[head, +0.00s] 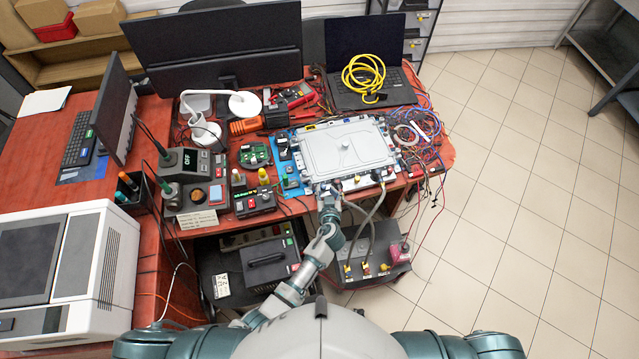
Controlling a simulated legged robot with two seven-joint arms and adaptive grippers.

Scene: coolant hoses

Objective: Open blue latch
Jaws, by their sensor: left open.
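A silver box with a ribbed lid (346,147) lies on the red-brown desk, and hoses with fittings come off its front edge. My left gripper (328,196) reaches up to the front edge of the box, left of the hose fittings. It is open, with no object visible in it. Its fingertips are small here, and I cannot tell whether they touch anything. I cannot make out for sure which part is the blue latch; the gripper hides some of the front edge. My right gripper is out of view.
Grey hoses (371,222) hang from the box front to a grey unit (374,262) below. Tangled wires (418,133) lie right of the box. A laptop (366,62) with a coiled yellow cable stands behind. A power supply (189,163) stands left. Tiled floor is clear at right.

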